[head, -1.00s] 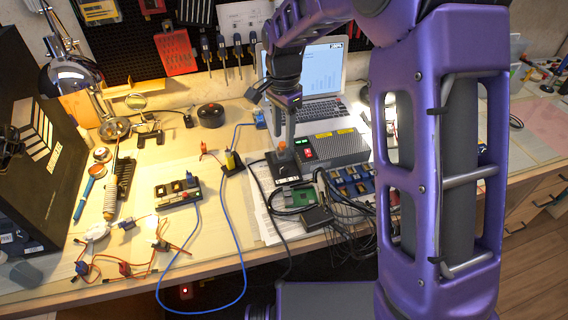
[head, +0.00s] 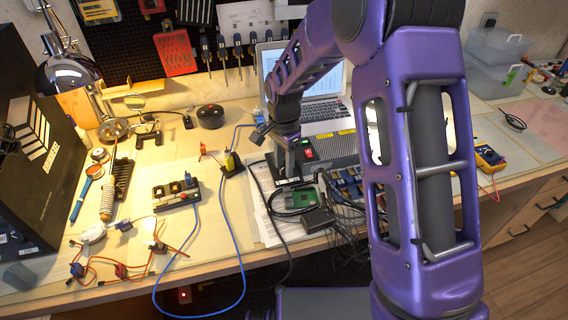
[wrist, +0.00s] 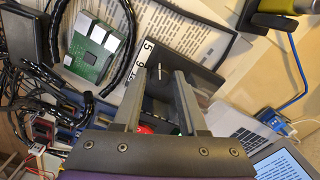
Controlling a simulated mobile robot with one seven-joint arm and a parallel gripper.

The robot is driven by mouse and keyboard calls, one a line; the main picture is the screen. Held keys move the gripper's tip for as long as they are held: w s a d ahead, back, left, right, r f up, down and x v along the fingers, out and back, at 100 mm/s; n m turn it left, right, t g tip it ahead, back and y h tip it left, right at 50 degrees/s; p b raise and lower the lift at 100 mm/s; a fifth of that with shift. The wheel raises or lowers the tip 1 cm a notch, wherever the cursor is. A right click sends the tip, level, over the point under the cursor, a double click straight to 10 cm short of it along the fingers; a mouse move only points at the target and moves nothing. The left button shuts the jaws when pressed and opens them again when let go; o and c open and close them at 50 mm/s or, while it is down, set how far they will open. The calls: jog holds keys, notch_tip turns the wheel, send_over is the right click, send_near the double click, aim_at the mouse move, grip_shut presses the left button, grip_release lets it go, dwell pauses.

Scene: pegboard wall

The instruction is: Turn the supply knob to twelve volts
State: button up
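In the head view my gripper (head: 286,172) points down at the dark panel, in front of the grey power supply (head: 335,146). The knob itself is hidden by my gripper in the head view, and its setting cannot be read.
A green circuit board (head: 297,200) and black cables lie close in front of the panel. An open laptop (head: 318,85) stands behind. A yellow-and-black part (head: 231,164) with a blue cable is to the left. The left bench holds a small switch box (head: 176,193).

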grip_shut()
jog(key=n+p, duration=0.1)
jog(key=n, duration=0.4)
jog(key=shift+r, duration=0.1)
jog(key=n+p, duration=0.1)
jog(key=n, duration=0.4)
jog(key=n+p, duration=0.1)
jog(key=n, duration=0.3)
jog(key=n+p, duration=0.1)
jog(key=n, duration=0.2)
jog(key=shift+n, duration=0.3)
jog(key=n+p, duration=0.1)
jog(key=n, duration=0.5)
jog(key=shift+p, duration=0.35)
